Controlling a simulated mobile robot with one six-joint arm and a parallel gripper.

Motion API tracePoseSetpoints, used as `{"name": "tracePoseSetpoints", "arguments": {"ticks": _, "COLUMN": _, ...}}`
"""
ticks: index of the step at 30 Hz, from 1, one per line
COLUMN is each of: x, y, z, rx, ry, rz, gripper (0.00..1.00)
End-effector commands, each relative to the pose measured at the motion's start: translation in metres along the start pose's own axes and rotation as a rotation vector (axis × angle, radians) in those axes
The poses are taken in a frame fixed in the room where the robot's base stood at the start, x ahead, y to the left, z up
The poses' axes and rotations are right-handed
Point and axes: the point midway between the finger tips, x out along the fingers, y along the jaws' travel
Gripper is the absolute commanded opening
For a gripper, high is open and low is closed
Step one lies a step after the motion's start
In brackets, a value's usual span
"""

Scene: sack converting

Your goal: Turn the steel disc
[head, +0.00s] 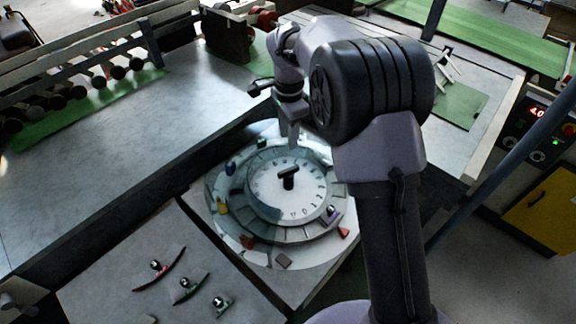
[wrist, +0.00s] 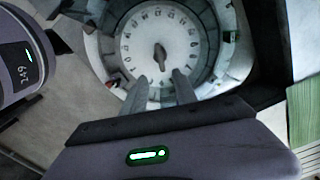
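The steel disc (head: 290,207) is a pale round dial with numbers around its edge, set in a stepped ring on a plate. It also shows in the wrist view (wrist: 186,42). A black bar-shaped handle (head: 288,178) stands at its centre; in the wrist view the handle (wrist: 160,57) points roughly up and down. My gripper (head: 291,142) is above the far side of the disc in the head view, apart from the handle. In the wrist view my gripper (wrist: 160,80) has its two fingers spread with nothing between them, and the handle shows beyond the fingertips.
Small coloured pieces, such as a yellow one (head: 222,206) and a red one (head: 343,233), sit around the ring. A grey panel (head: 130,262) at front left carries curved handles with knobs. A control box (head: 535,128) stands at the right.

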Motion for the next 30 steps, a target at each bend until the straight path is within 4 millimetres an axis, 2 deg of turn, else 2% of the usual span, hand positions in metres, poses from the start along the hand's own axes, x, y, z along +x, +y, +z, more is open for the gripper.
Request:
{"name": "tracePoseSetpoints", "arguments": {"ticks": 1, "x": 0.021, "y": 0.001, "z": 0.000, "rx": 0.001, "ry": -0.002, "rz": 0.004, "gripper": 0.35}}
{"name": "tracePoseSetpoints", "arguments": {"ticks": 6, "x": 0.073, "y": 0.001, "z": 0.000, "rx": 0.003, "ry": -0.001, "rz": 0.003, "gripper": 0.35}}
{"name": "tracePoseSetpoints", "arguments": {"ticks": 12, "x": 0.119, "y": 0.001, "z": 0.000, "rx": 0.004, "ry": -0.001, "rz": 0.002, "gripper": 0.35}}
{"name": "tracePoseSetpoints", "arguments": {"ticks": 17, "x": 0.135, "y": 0.001, "z": 0.000, "rx": 0.004, "ry": 0.000, "rz": 0.001, "gripper": 0.35}}
{"name": "tracePoseSetpoints", "arguments": {"ticks": 25, "x": 0.136, "y": 0.000, "z": 0.000, "rx": 0.004, "ry": 0.000, "rz": -0.001, "gripper": 0.35}}
{"name": "tracePoseSetpoints", "arguments": {"ticks": 26, "x": 0.136, "y": 0.000, "z": 0.000, "rx": 0.004, "ry": 0.000, "rz": -0.001, "gripper": 0.31}}
{"name": "tracePoseSetpoints", "arguments": {"ticks": 30, "x": 0.136, "y": 0.000, "z": 0.000, "rx": 0.004, "ry": 0.000, "rz": -0.001, "gripper": 0.03}}
